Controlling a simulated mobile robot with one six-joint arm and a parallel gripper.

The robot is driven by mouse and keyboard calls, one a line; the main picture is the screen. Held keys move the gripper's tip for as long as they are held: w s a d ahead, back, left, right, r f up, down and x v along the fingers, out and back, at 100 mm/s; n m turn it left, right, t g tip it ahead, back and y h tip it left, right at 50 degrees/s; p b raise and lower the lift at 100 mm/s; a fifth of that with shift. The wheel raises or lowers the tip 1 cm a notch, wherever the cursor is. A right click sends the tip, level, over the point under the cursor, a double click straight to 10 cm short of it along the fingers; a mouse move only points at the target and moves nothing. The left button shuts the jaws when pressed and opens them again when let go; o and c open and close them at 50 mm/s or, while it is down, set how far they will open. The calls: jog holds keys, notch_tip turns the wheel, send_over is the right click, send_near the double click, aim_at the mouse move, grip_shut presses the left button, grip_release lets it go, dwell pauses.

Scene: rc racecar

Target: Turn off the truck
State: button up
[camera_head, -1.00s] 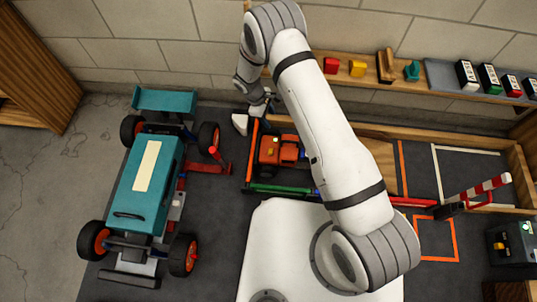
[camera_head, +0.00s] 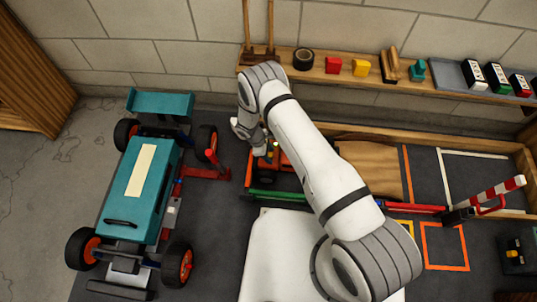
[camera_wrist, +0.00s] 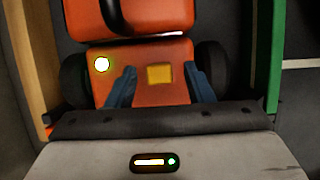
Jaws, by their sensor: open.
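The orange truck (camera_head: 284,158) is mostly hidden behind my arm in the head view. In the wrist view the truck (camera_wrist: 140,54) fills the upper middle. A square yellow button (camera_wrist: 159,75) is on its orange surface, and a round light (camera_wrist: 101,64) to the left glows whitish-green. My gripper (camera_wrist: 161,86) is open and empty, with one blue-grey finger on each side of the yellow button. I cannot tell whether the fingers touch the truck. In the head view my gripper (camera_head: 262,146) is over the truck's left part.
A green rail (camera_head: 277,194) runs in front of the truck, and a red-and-white striped barrier (camera_head: 495,192) stands at right. A large teal racecar (camera_head: 142,190) is at left. A wooden shelf (camera_head: 340,75) with several small objects runs along the back wall.

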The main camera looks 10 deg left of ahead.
jog(key=shift+f, duration=0.1)
grip_shut()
dwell(0.5)
